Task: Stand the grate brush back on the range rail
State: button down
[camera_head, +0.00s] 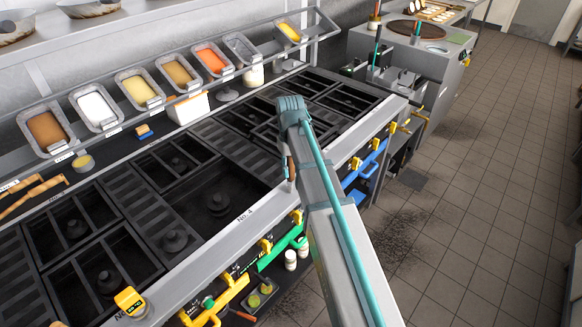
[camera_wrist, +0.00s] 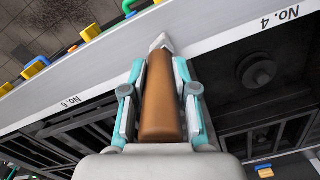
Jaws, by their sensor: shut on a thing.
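The grate brush (camera_wrist: 160,100) is in my gripper (camera_wrist: 159,72) in the wrist view. Its brown handle lies between the two teal-and-grey fingers, which are shut on it. A pale grey tip shows beyond the handle, over the steel front rail (camera_wrist: 225,32) of the range. I cannot tell whether the tip touches the rail. In the head view a small brown piece of the handle (camera_head: 291,169) shows beside my arm at the front rail (camera_head: 222,241). My arm hides the fingers there, and the bristles are not clearly seen.
The black range burners (camera_head: 218,200) lie behind the rail. Yellow handles (camera_head: 230,292), a green one (camera_head: 283,248) and a blue one (camera_head: 366,165) stick out from the front. A shelf of sauce pans (camera_head: 140,92) runs along the back. The tiled floor (camera_head: 470,190) is open at right.

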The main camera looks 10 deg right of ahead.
jog(key=shift+f, duration=0.1)
jog(key=c, duration=0.9)
grip_release()
jog(key=r+b, duration=0.1)
jog(key=r, duration=0.3)
jog(key=r+b, duration=0.1)
jog(key=r, duration=0.3)
jog(key=r+b, duration=0.1)
jog(key=r, duration=0.3)
jog(key=shift+w+r, duration=0.15)
jog(key=shift+w, duration=0.1)
